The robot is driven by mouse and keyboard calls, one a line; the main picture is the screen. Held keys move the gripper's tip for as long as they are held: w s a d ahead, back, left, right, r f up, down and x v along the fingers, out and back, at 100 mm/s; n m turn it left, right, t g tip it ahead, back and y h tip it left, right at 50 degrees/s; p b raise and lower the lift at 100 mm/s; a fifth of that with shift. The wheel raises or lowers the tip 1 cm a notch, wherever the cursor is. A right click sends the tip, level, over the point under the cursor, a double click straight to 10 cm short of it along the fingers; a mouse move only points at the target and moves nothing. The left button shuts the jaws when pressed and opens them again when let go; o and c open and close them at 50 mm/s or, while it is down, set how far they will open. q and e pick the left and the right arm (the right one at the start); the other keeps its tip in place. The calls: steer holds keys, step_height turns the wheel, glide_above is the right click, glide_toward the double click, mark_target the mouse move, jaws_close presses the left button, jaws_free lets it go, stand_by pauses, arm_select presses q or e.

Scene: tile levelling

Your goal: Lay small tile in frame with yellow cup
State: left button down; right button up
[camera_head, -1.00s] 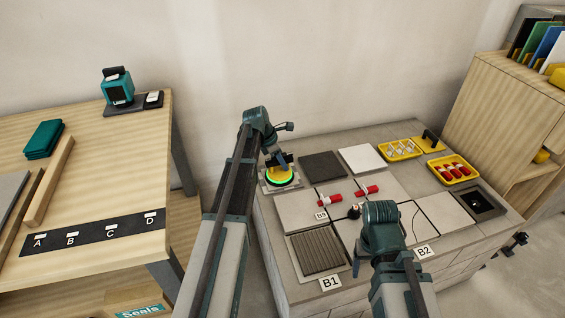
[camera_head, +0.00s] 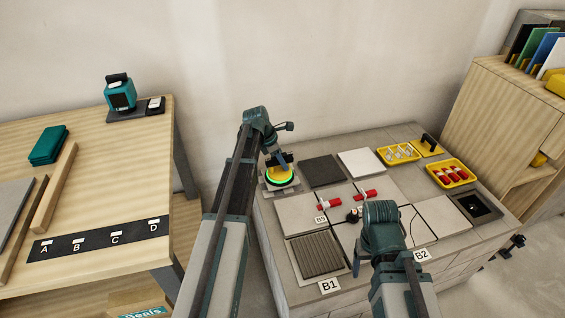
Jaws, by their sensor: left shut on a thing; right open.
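The yellow cup (camera_head: 279,176) with a glowing green ring is at the back left of the grey worktop. My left gripper (camera_head: 277,161) is shut on it from above. A grey square with a pale edge (camera_head: 269,191) shows under and around the cup, probably the small tile or its frame. I cannot tell which, or whether the cup touches it. My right gripper (camera_head: 358,216) is open over the middle of the worktop, largely hidden behind its own wrist. A small black object (camera_head: 352,216) shows just left of that wrist.
Grey, dark and white tiles (camera_head: 362,162) cover the worktop (camera_head: 404,135). Two red-and-white items (camera_head: 330,203) lie on them. Yellow trays (camera_head: 452,182) and a black-centred square (camera_head: 480,206) are at the right. A ribbed tile (camera_head: 319,254) is near B1. A wooden table (camera_head: 120,200) stands left.

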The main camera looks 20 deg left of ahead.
arm_select(q)
steer(key=shift+r+p, duration=3.7)
steer(key=shift+r, duration=0.25)
